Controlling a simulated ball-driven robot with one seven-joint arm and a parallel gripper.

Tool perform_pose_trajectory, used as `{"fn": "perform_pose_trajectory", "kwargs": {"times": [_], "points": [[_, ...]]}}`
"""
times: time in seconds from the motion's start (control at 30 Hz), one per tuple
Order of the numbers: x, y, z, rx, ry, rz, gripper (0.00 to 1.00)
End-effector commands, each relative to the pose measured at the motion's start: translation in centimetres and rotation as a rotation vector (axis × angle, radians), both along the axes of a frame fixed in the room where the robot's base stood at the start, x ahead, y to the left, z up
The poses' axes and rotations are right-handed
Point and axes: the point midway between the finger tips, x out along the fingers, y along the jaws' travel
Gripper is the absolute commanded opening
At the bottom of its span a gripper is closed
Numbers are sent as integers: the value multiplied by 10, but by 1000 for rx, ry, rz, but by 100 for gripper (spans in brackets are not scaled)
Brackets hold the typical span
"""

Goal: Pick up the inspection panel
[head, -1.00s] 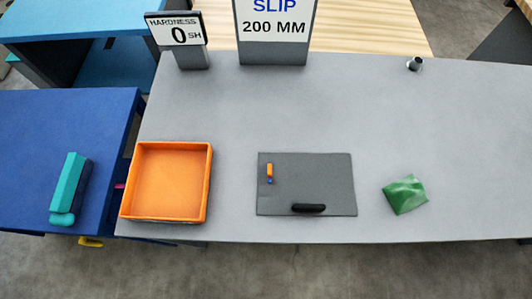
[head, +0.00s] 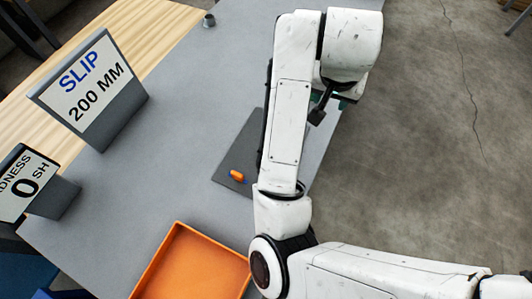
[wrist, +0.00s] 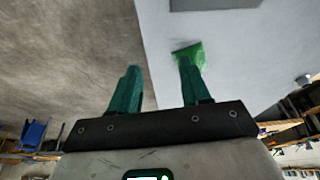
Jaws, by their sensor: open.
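A flat dark grey panel (head: 228,172) lies on the grey table, partly hidden behind my arm in the head view. A small orange piece (head: 237,175) sits on it. The panel's edge also shows at the top of the wrist view (wrist: 215,4). My gripper (wrist: 157,85) is open and empty, with two dark green fingers apart. It hangs near the table's edge, beyond the panel. In the wrist view, the right finger overlaps a crumpled green packet (wrist: 190,48) on the table. The gripper's fingertips are mostly hidden by my arm in the head view.
An orange tray (head: 190,270) stands at the near end of the grey table (head: 165,165). Two signs, SLIP 200 MM (head: 90,90) and hardness (head: 30,185), stand along the left side. A small dark cylinder (head: 209,20) is at the far end. Floor lies to the right.

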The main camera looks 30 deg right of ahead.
Motion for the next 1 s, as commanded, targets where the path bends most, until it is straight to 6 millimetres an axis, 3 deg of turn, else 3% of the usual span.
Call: {"fn": "perform_pose_trajectory", "kwargs": {"times": [0.03, 0.1, 0.2, 0.33, 0.7, 1.0], "points": [[0, 23, -6, 59, 20, -20, 47], [-6, 47, -13, 125, 62, -52, 47], [-16, 76, -21, 197, 122, -79, 47], [-25, 99, -28, 249, 174, -95, 47], [-29, 107, -74, 262, 195, -99, 47], [-29, 108, -97, 262, 195, -99, 47]]}}
